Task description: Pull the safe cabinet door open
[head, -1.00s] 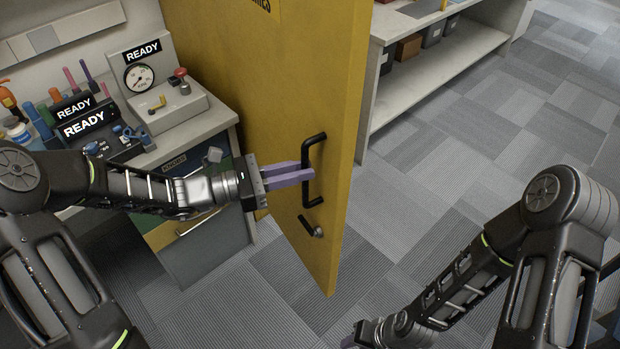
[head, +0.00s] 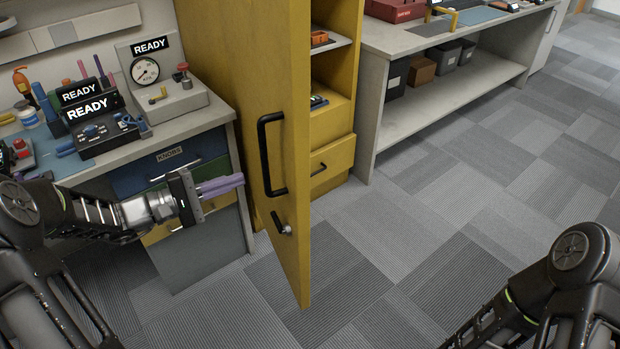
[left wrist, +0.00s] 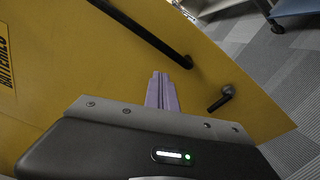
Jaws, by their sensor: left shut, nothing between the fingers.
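The yellow safe cabinet door (head: 286,110) stands open in the head view, swung out toward me. Its black bar handle (head: 266,155) is on the face toward the left, with a small black latch (head: 282,225) below it. My left gripper (head: 240,181) is shut and empty, its purple fingers together, a little left of the handle and apart from it. In the left wrist view the shut fingers (left wrist: 161,80) point at the door face, between the handle (left wrist: 150,35) and the latch (left wrist: 222,98). My right gripper is out of view; only my right arm shows at lower right.
The cabinet inside (head: 332,98) shows shelves and a yellow drawer. A workbench (head: 180,125) with a gauge box stands at left, close to my left arm. A grey shelf bench (head: 440,100) stands behind at right. The carpet floor in the middle and right is clear.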

